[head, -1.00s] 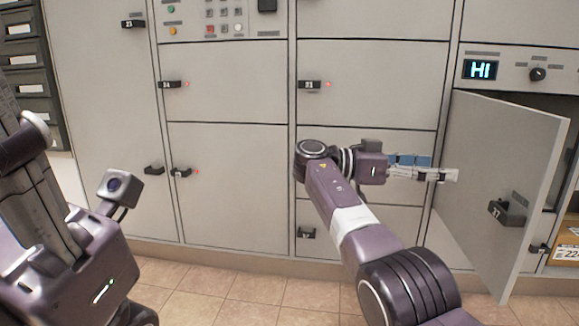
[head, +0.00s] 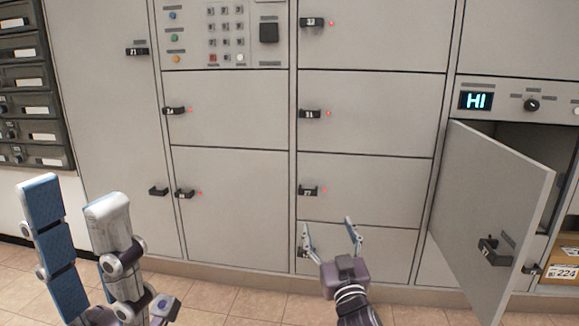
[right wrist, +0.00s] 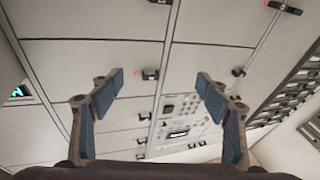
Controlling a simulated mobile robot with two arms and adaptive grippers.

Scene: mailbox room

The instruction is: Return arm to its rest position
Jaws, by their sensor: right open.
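My right gripper (head: 330,226) is low in the middle of the head view, in front of the lower locker doors. Its two fingers are spread and nothing is between them. They also show apart and empty in the right wrist view (right wrist: 160,78). My left gripper (head: 72,195) stands at the lower left of the head view, fingers pointing up with a gap between them and nothing held. The locker door (head: 490,210) at the right hangs open, clear of my right gripper in the picture.
Closed grey locker doors (head: 228,200) fill the middle. Dark mail slots (head: 25,90) line the left wall.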

